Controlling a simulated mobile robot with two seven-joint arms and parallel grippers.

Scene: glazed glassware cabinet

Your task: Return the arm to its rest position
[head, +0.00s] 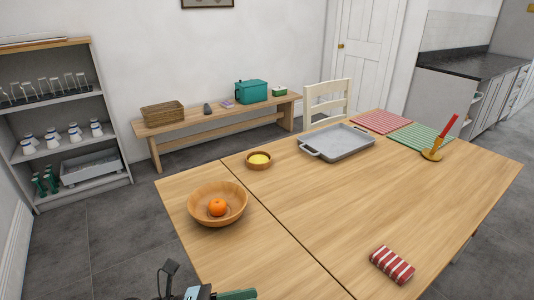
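Part of my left gripper (182,288) shows at the bottom edge, left of centre, low in front of the near edge of the wooden table (330,215). A dark green object (237,294) sticks out to the right beside it, cut off by the picture's edge. I cannot tell whether the fingers hold it, or whether they are open or shut. My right gripper is out of view.
The table carries a wooden bowl (230,203) with an orange (217,207), a small yellow-filled bowl (258,160), a grey tray (336,143), a candle holder (432,155) and a striped cloth (392,265). A glassware shelf (72,142) stands left; floor before it is clear.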

